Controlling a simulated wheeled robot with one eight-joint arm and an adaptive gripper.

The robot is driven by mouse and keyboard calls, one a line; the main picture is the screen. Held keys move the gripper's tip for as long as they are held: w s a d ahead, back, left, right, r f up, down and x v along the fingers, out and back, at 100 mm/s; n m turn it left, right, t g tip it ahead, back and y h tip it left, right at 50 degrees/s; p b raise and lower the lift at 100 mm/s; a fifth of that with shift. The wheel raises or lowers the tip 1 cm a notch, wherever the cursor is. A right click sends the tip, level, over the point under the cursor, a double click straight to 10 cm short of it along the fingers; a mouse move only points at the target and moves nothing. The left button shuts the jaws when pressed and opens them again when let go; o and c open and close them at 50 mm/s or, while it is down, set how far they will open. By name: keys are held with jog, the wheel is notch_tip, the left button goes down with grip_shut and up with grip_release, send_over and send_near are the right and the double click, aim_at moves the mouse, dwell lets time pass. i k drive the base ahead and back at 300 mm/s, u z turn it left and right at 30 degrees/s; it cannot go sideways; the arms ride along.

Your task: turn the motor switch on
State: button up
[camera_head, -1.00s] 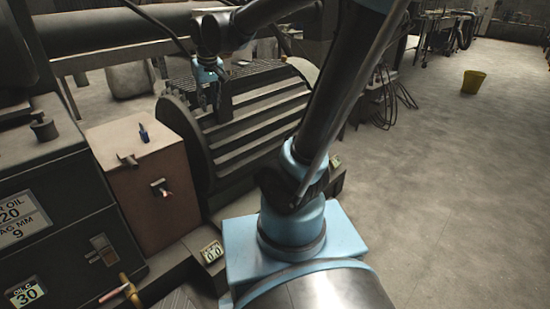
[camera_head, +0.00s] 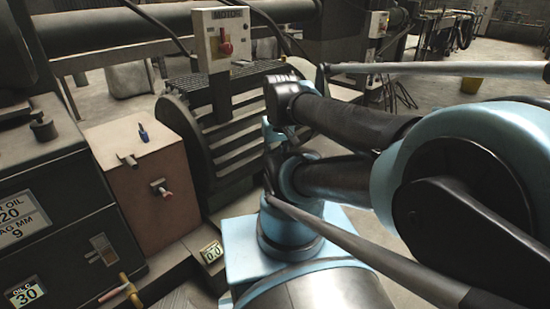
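The motor switch box (camera_head: 210,47) is a pale grey box with a label reading "MOTOR", fixed on a dark post at the upper left of the middle. A red switch knob (camera_head: 226,47) sits on its front face. The knob is too small to tell whether it stands at on or off. My arm (camera_head: 345,125) is folded to the right of the box, and no part of it covers the switch. I cannot make out my gripper's fingers in this view.
A ribbed dark motor (camera_head: 182,125) stands behind and below the switch box. A brown cabinet (camera_head: 145,195) with small valves and a black oil unit (camera_head: 50,190) are at the left.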

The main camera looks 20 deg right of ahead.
aim_at(226, 48)
jog(key=k, duration=0.5)
jog(key=u, duration=0.8)
jog(key=k, duration=1)
jog(key=z, duration=0.95)
jog(key=i, duration=0.5)
jog(key=u, duration=0.05)
